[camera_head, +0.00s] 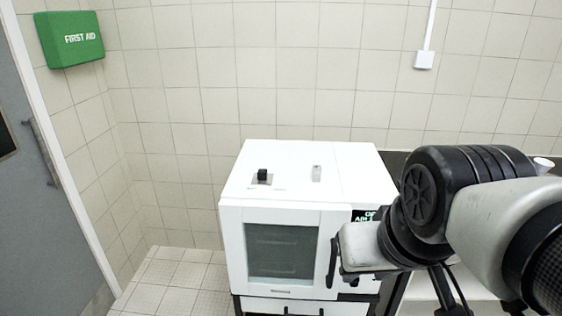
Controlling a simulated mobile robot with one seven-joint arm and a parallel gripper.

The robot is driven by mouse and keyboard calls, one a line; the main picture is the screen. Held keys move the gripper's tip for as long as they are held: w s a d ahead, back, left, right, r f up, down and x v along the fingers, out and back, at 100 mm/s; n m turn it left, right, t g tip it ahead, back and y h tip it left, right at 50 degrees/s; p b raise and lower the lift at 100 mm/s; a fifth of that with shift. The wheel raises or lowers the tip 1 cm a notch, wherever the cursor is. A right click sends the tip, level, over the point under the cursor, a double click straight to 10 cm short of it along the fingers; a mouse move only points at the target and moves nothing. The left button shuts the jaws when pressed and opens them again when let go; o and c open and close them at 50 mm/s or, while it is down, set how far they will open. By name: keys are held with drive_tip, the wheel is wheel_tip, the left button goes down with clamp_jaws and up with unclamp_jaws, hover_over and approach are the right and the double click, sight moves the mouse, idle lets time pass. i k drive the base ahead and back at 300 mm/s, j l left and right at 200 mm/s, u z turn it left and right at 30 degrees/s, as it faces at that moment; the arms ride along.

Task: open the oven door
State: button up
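The white oven (310,165) stands in the middle of the head view. Its door (236,250) faces me and looks closed, with a dark glass window (281,251). A black upright handle (332,263) runs along the door's right side. My gripper (341,270) is at the oven's front, right beside the handle. Its pale hand body hides part of the front panel. The fingers are dark and small against the handle, so I cannot tell whether they touch it or are open or shut.
A grey door (40,190) is at the left, with a green first aid box (70,38) above. Tiled floor (180,280) is clear left of the oven.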

sight(329, 219)
drive_tip(key=k+l+u, duration=0.3)
drive_tip(key=k+l, duration=0.55)
